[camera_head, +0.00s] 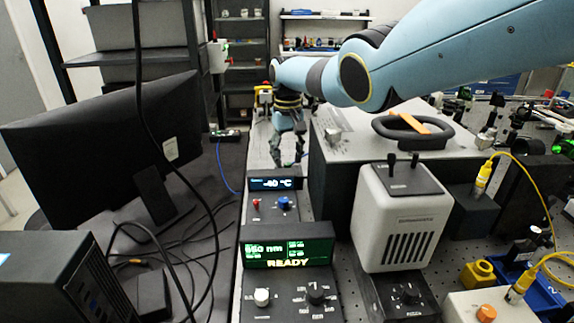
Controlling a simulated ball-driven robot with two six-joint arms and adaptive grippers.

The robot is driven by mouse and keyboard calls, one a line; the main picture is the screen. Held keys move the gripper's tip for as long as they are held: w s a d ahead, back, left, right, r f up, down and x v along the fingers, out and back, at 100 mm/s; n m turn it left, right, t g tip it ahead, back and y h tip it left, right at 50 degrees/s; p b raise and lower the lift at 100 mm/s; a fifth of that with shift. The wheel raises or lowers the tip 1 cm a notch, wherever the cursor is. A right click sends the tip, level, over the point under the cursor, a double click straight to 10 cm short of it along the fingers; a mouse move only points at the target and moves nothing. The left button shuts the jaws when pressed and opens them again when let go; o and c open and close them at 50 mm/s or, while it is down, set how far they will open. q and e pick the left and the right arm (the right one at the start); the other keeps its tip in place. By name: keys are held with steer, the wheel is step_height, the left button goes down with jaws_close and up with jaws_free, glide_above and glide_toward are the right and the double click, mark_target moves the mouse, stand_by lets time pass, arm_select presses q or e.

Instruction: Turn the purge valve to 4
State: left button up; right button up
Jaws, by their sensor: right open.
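I cannot tell for sure which part is the purge valve; no label for it can be read. My right gripper (288,163) points down at the far end of the narrow light strip, beyond the "-40 °C" display box (275,184). Its fingers are apart and look empty. A blue knob (284,202) and a small red part (256,204) sit on the box's front panel, nearer than the gripper. A red and yellow part (264,90) shows behind the gripper, partly hidden by it. My left gripper is out of view.
A green "READY" display box (288,252) with a white knob (262,297) and a black knob (316,295) stands in front. A white housing (400,215) and a large grey box (345,150) flank the right. A monitor (100,150) and loose cables lie left.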

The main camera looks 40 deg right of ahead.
steer(key=shift+f, duration=0.85)
jaws_close()
